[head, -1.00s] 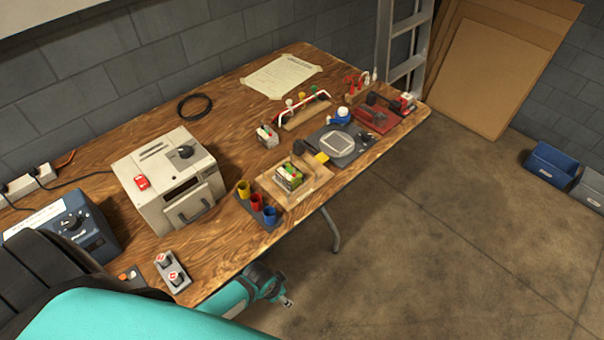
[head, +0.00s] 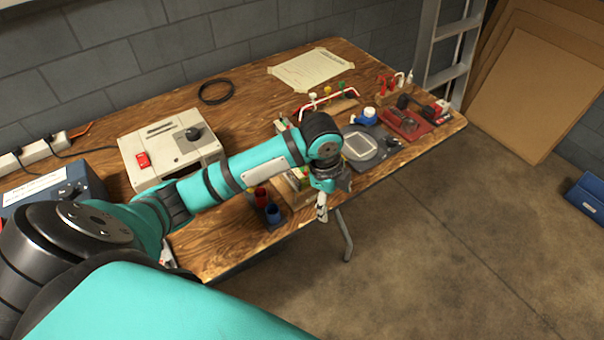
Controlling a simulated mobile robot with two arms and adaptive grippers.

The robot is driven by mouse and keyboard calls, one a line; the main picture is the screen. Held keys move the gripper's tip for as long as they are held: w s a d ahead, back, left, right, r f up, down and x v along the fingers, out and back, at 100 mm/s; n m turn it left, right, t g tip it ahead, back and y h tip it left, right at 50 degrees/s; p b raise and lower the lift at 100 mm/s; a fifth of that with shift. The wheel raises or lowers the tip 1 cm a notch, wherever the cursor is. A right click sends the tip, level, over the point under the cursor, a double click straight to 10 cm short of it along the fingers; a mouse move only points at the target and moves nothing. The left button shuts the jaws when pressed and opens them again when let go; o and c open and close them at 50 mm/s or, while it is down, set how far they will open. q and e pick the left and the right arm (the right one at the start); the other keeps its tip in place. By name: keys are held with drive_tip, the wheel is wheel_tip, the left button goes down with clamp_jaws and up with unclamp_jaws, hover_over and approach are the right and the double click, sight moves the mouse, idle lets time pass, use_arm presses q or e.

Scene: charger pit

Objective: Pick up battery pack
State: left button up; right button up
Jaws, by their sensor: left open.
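A small pack with green and light colours (head: 303,178) sits in a wooden tray near the table's front edge. It is mostly hidden behind my left arm. Another small light-coloured pack (head: 280,124) stands farther back, partly covered by the arm. I cannot tell for sure which is the battery pack. My left gripper (head: 322,213) is open and points down at the table's front edge, just right of and nearer than the wooden tray. Nothing shows between its fingers. My right gripper is out of view.
A beige box machine (head: 150,150) is at the left. A dark scale-like plate (head: 362,147) and a red tray (head: 404,123) lie to the right. Open floor (head: 430,240) lies beyond the front edge.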

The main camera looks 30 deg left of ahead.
use_arm(q)
drive_tip(key=w+a+r+m+g+y, duration=0.1)
drive_tip(key=w+a+r+m, duration=0.1)
drive_tip(key=a+r, duration=0.45)
drive_tip(key=w+a+r+m, duration=0.3)
drive_tip(key=a+r, duration=0.3)
drive_tip(key=r, duration=0.2)
hover_over(301, 169)
drive_tip(key=f, duration=1)
drive_tip(key=shift+s+f, duration=0.2)
drive_tip(key=shift+f, duration=0.05)
drive_tip(key=shift+w+a+f, duration=0.1)
drive_tip(key=shift+w+f, duration=0.1)
drive_tip(key=shift+f, duration=1.45)
drive_tip(key=shift+w+a+f, duration=0.1)
drive_tip(key=shift+w+f, duration=0.05)
drive_tip(key=shift+f, duration=1.45)
drive_tip(key=shift+d, duration=0.1)
clamp_jaws()
